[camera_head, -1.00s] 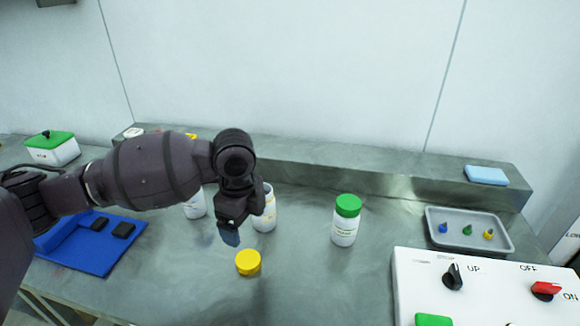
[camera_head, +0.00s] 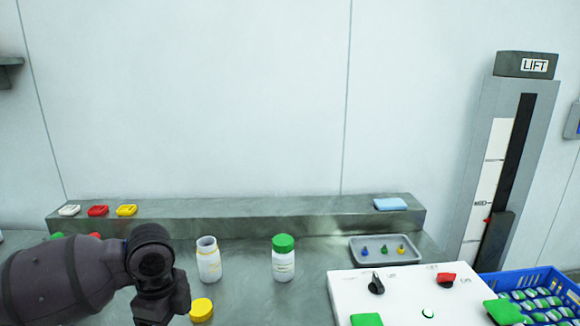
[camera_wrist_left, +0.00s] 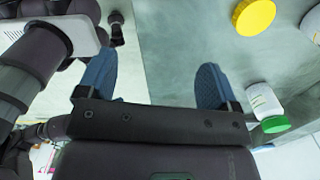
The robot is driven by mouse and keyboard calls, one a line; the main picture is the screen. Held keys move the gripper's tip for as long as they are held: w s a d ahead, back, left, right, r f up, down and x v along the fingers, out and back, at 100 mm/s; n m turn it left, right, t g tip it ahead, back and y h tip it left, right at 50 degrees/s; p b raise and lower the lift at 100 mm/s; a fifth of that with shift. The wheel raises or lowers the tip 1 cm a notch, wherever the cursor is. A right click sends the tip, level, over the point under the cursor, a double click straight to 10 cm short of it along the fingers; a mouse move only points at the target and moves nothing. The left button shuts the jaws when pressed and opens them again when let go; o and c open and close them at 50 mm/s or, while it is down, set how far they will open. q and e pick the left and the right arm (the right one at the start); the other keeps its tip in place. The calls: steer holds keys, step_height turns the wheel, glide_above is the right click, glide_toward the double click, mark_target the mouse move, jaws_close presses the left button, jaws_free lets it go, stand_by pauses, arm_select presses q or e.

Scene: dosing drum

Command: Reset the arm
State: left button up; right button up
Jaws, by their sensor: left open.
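My left arm comes in at the lower left of the head view, with the wrist low over the bench; its fingertips are cut off by the lower edge there. In the left wrist view my left gripper (camera_wrist_left: 155,85) is open, its two blue fingers apart with nothing between them. A yellow lid (camera_head: 201,310) lies on the bench just right of the left wrist; it also shows in the left wrist view (camera_wrist_left: 254,16). An open white bottle (camera_head: 208,262) stands behind the lid. A green-capped bottle (camera_head: 283,262) stands farther right. My right gripper is not in view.
A white control box (camera_head: 400,290) with knobs and green pads fills the front right. A grey tray (camera_head: 352,256) holds small coloured pieces. A back ledge (camera_head: 250,222) carries white, red and yellow lids and a blue block (camera_head: 390,204). A lift gauge (camera_head: 490,170) and blue crate (camera_head: 490,284) are at right.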

arm_select(q)
steer(key=shift+n+t+h, duration=0.3)
steer(key=shift+n+h, duration=0.4)
steer(key=shift+h, duration=0.1)
steer(key=s+d+f, duration=0.2)
steer(key=f, duration=0.1)
steer(key=s+d+f, duration=0.2)
steer(key=shift+s+f, duration=0.1)
steer(key=shift+f, duration=0.15)
steer(key=s+d+f+n+t+h, duration=0.1)
steer(key=s+d+f+n+h, duration=0.15)
steer(key=s+f+n, duration=0.35)
steer(key=s+a+f+n+t+y, duration=0.25)
steer(key=s+a+n+y, duration=0.25)
steer(key=s+a+n, duration=0.9)
steer(key=w+d+f+m+t, duration=0.1)
steer(key=w+f+t, duration=0.1)
steer(key=f, duration=0.3)
steer(key=w+f+m+t, duration=0.1)
steer(key=w+f+t, duration=0.2)
steer(key=f+t, duration=0.2)
steer(key=shift+d+f+h, duration=0.35)
steer(key=shift+d, duration=0.05)
